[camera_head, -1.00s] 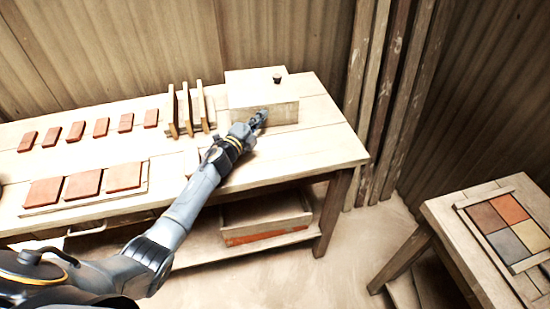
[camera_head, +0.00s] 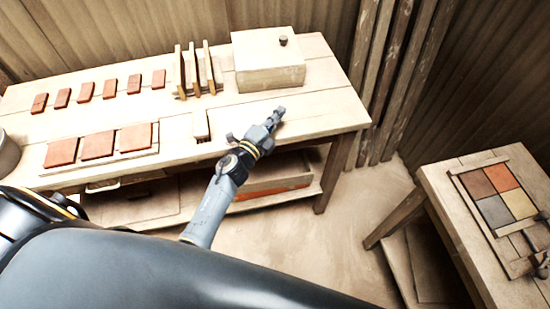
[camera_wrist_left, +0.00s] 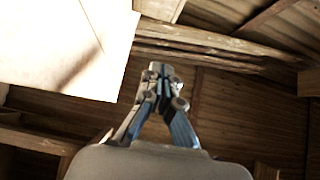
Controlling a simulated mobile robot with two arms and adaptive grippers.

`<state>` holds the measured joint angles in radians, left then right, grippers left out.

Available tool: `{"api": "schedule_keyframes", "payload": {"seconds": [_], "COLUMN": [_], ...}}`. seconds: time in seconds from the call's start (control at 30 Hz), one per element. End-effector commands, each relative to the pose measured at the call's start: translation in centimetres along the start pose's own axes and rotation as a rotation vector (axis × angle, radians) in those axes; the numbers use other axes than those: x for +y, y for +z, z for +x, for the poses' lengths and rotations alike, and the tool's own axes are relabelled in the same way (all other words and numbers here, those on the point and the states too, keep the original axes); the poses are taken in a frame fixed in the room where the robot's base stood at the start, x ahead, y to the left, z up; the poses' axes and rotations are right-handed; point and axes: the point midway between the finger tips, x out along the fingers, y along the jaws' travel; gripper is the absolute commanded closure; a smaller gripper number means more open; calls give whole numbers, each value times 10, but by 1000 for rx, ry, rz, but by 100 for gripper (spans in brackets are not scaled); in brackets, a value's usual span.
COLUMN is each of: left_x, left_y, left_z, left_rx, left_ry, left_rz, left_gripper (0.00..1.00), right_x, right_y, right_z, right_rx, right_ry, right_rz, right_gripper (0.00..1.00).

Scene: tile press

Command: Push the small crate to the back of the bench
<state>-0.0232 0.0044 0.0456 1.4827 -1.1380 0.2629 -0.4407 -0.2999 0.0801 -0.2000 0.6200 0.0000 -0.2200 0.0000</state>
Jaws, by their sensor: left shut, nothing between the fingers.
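The small crate is a pale closed box (camera_head: 270,77) with a dark knob on top. In the head view it stands upright at the back right of the bench (camera_head: 318,108), close to the back edge. My left gripper (camera_head: 279,112) is shut and empty, over the bench in front of the crate, with a small gap between them. In the left wrist view the shut fingers (camera_wrist_left: 160,72) point up the picture. A pale flat surface fills that view's upper left; I cannot tell whether it is crate or bench. My right gripper is not in view.
A rack of upright boards (camera_head: 195,72) stands left of the crate. A pale block (camera_head: 200,125) lies before the rack. Small red tiles (camera_head: 110,88) and larger ones (camera_head: 97,144) lie farther left. A side table (camera_head: 450,195) holds a framed set of coloured tiles (camera_head: 495,192).

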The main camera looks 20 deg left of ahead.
Motion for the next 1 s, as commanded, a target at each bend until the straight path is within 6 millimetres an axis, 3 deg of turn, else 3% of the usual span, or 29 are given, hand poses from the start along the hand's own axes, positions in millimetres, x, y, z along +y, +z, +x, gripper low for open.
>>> {"api": "schedule_keyframes", "payload": {"seconds": [0.1, 0.3, 0.8, 1.0], "left_x": [-1, 4, 4, 12], "left_y": [-18, -44, -45, -60], "left_z": [-19, -48, -149, -140], "left_rx": [-4, -1, -1, 56], "left_ry": [2, 2, 3, -78], "left_rz": [-5, 1, 0, -100], "left_gripper": [100, 100, 100, 100], "right_x": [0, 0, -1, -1], "right_y": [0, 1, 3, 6], "right_z": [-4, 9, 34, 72], "right_rx": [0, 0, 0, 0], "right_ry": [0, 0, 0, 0], "right_rz": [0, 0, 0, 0], "right_gripper": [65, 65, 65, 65]}}
